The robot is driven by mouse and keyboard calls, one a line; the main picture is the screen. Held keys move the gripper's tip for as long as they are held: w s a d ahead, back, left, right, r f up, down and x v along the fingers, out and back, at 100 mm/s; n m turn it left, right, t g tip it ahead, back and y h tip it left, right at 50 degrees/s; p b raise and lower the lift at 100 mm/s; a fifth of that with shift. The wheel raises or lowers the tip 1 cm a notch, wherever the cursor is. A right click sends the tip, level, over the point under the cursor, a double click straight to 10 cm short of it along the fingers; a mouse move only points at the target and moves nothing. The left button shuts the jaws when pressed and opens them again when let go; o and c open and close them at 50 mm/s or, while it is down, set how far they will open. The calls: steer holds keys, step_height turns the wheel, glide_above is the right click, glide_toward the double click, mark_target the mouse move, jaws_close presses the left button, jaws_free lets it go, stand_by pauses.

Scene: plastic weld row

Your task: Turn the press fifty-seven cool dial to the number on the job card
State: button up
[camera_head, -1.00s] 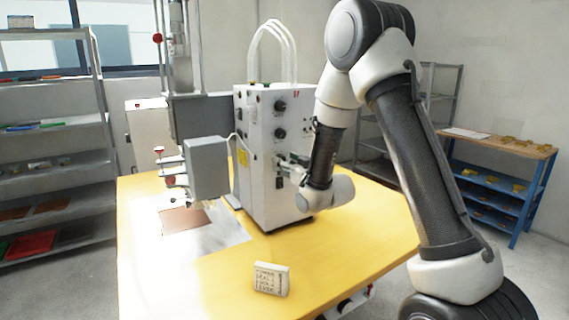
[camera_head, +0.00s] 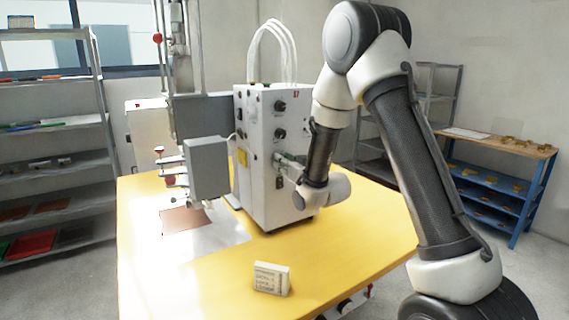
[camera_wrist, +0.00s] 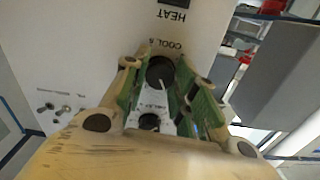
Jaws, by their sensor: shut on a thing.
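The press control box (camera_head: 262,190) is a tall white cabinet on the yellow table, with a column of black knobs on its front face. My gripper (camera_head: 284,163) is at the lower part of that face. In the wrist view the green-lined fingers of my gripper (camera_wrist: 163,80) are closed around the black cool dial (camera_wrist: 159,70), under a printed "COOL" label that appears upside down. The dial's pointer and number marks are mostly hidden by the fingers. The job card (camera_head: 270,279), a small white block with dark lettering, stands at the table's front; I cannot read its number.
The press head (camera_head: 207,167) hangs left of the box over a metal plate with a brown sheet (camera_head: 185,219). The yellow table (camera_head: 340,245) is clear right of the card. Grey shelves (camera_head: 55,165) stand at left, a blue-framed bench (camera_head: 500,143) at right.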

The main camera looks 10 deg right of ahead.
steer(key=o, duration=1)
steer(key=shift+s+d+f, duration=0.1)
steer(key=shift+s+f, duration=0.1)
steer(key=shift+s, duration=0.15)
steer(key=shift+o, duration=0.2)
steer(key=v, duration=0.6)
steer(key=shift+s+r, duration=0.2)
steer(key=shift+s, duration=0.2)
steer(key=shift+d, duration=0.1)
